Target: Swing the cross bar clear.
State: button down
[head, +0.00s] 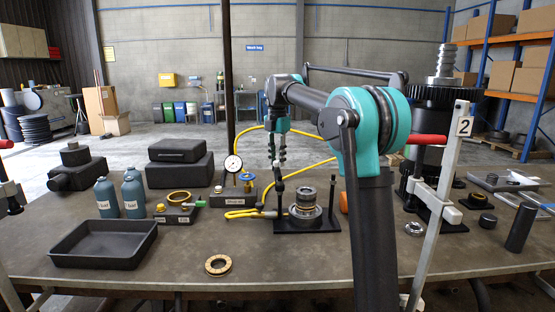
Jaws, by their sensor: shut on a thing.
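A small press fixture with a black base plate (289,226) stands on the bench near the middle. A dark upright post (280,196) rises from its left side. A round stack of metal rings (305,204) sits on the plate to the right of the post. The dark cross bar (296,172) shows small at the top of the post and slants up to the right. My gripper (277,164) points down at the post's top and is shut on the cross bar. The exact contact is too small to see clearly.
A yellow hose (242,214) runs behind and beside the fixture. A dial gauge (233,164) stands to its left. A tall gear assembly (436,130) and a white clamp post marked 2 (447,165) stand at right. A black tray (97,244) lies front left. The bench front is mostly bare.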

jog(key=c, duration=1.3)
grip_release()
jog(key=shift+o, duration=0.2)
notch_tip(320, 180, up, 12)
